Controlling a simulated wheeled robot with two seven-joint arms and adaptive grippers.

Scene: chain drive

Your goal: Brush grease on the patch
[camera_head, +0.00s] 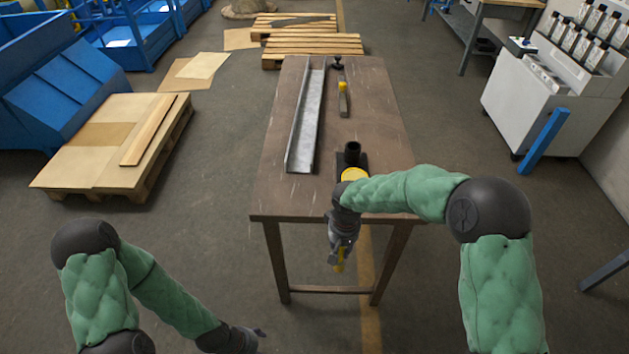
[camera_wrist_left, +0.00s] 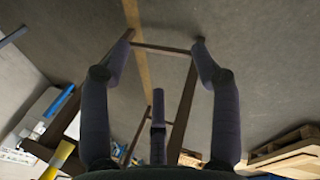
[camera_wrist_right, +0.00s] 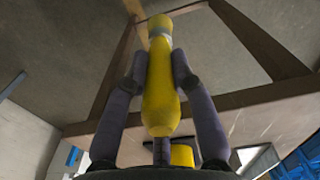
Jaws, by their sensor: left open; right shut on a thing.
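My right gripper (camera_head: 341,248) hangs just off the table's front edge, pointing down. It is shut on a brush-like tool (camera_wrist_right: 160,90) with a yellow handle and a grey band near its far end. The tool's yellow end (camera_head: 339,264) shows below the fingers in the head view. My left gripper (camera_head: 258,336) is low at the lower left, away from the table; its fingers (camera_wrist_left: 164,38) are spread and empty. A round yellow thing (camera_head: 354,174), perhaps the grease, is partly hidden behind my right arm. I cannot tell which surface is the patch.
Pallets (camera_head: 145,182) stand left, a white cabinet (camera_head: 525,100) right. The table's left front is clear.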

